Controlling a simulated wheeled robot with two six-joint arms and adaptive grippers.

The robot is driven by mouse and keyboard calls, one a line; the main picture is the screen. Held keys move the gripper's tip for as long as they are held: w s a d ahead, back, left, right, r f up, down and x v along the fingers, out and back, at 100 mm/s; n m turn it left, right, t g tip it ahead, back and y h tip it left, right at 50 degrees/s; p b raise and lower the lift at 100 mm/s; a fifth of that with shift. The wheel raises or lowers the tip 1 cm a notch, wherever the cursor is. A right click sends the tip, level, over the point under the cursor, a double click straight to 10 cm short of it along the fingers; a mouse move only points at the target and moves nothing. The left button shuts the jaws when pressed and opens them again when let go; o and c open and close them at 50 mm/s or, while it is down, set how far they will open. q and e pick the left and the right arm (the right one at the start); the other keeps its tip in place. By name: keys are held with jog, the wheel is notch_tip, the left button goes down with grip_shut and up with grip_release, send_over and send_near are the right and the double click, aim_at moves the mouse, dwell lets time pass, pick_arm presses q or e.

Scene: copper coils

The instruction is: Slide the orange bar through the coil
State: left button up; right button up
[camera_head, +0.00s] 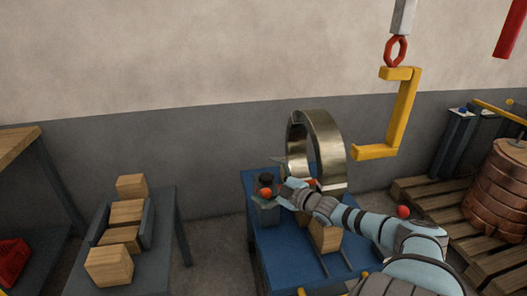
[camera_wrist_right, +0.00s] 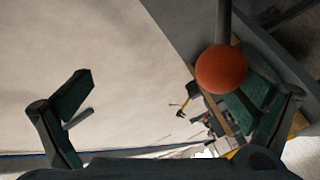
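A wide metallic ring, the coil (camera_head: 330,150), stands on edge on a blue table (camera_head: 290,262). My right gripper (camera_head: 273,184) is left of the coil's lower part in the head view. Its fingers are wide apart in the right wrist view (camera_wrist_right: 160,95). An orange ball (camera_head: 266,193) is by the fingers; an orange ball on a dark rod (camera_wrist_right: 222,68) shows near the right-hand finger in the wrist view. Contact cannot be told. A small orange piece (camera_head: 310,182) shows beside the coil's base, mostly hidden by my gripper. No full orange bar can be made out. My left gripper is out of view.
A yellow C-shaped hook (camera_head: 403,115) hangs from a red link, right of the coil. Wooden blocks sit on the blue table (camera_head: 325,236) and on a grey stand (camera_head: 128,212) at left. Copper coils (camera_head: 500,195) rest on a pallet (camera_head: 470,232) at right.

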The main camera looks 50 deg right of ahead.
jog(key=shift+d+r+g, duration=0.2)
jog(key=shift+r+g, duration=0.3)
jog(key=shift+s+r+p, duration=0.2)
jog(key=shift+s+p, duration=0.2)
jog(key=shift+p, duration=0.1)
jog(key=shift+c, duration=0.2)
jog(key=shift+h, duration=0.3)
jog(key=s+p, duration=0.1)
jog(key=s, duration=0.1)
jog(key=s+r+p, duration=0.1)
jog(key=s+p, duration=0.1)
jog(key=s+r+p, duration=0.1)
jog(key=s, duration=0.2)
jog(key=shift+a, duration=0.35)
jog(key=c, duration=0.7)
pick_arm(q)
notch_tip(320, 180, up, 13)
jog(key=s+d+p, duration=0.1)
jog(key=p, duration=0.7)
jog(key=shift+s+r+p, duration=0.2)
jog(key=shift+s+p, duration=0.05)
jog(key=shift+p, duration=0.1)
pick_arm(e)
jog(key=shift+o, duration=0.2)
jog(key=s+a+f, duration=0.1)
jog(key=s, duration=1)
jog(key=shift+s+a+f, duration=0.15)
jog(key=shift+f, duration=0.05)
